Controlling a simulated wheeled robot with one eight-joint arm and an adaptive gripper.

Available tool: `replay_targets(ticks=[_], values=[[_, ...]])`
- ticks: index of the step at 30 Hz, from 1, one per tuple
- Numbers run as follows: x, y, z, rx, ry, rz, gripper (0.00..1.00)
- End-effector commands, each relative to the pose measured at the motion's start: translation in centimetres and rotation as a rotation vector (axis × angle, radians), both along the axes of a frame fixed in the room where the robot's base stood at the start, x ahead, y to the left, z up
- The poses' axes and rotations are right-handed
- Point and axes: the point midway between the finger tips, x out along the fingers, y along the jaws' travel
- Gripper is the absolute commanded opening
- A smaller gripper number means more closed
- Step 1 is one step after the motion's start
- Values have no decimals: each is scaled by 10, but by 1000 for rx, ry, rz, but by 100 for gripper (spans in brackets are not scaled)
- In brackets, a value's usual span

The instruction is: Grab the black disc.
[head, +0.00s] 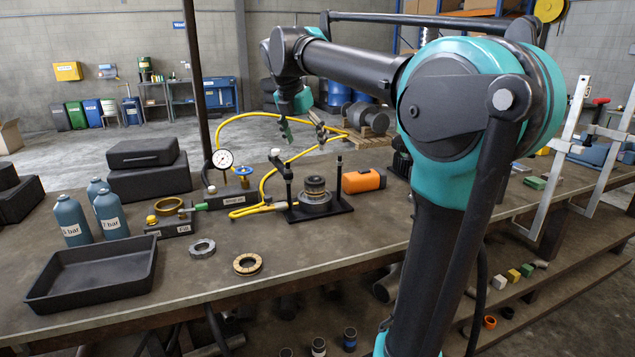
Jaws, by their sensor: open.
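I cannot single out a black disc with certainty. A round stacked part (315,196) with dark and metallic layers sits on a black fixture plate (336,211) between two upright posts; its top layer looks dark. A grey ring (202,248) and a tan-brown ring (247,264) lie flat on the bench in front of it. My gripper (302,128) is open and hangs in the air above and behind the stacked part, apart from it. No object shows between its fingers.
A black tray (92,302) and blue bottles (72,222) are at the left of the bench (300,256). A pressure gauge (223,159), yellow hose (262,188) and orange block (363,181) surround the fixture. Bench room is clear in front of the fixture.

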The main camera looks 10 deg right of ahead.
Motion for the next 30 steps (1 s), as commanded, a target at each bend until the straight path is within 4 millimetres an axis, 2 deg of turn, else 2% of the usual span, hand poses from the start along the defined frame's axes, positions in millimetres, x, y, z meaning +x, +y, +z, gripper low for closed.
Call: replay_targets(ticks=[3, 10, 14, 20, 30], values=[[8, -7, -23, 1, -1, -3, 82], [20, -17, -63, 1, -2, -4, 82], [25, -20, -77, 1, -1, -3, 82], [30, -22, -87, 1, -1, -3, 82], [48, -30, -125, 1, -1, -4, 82]])
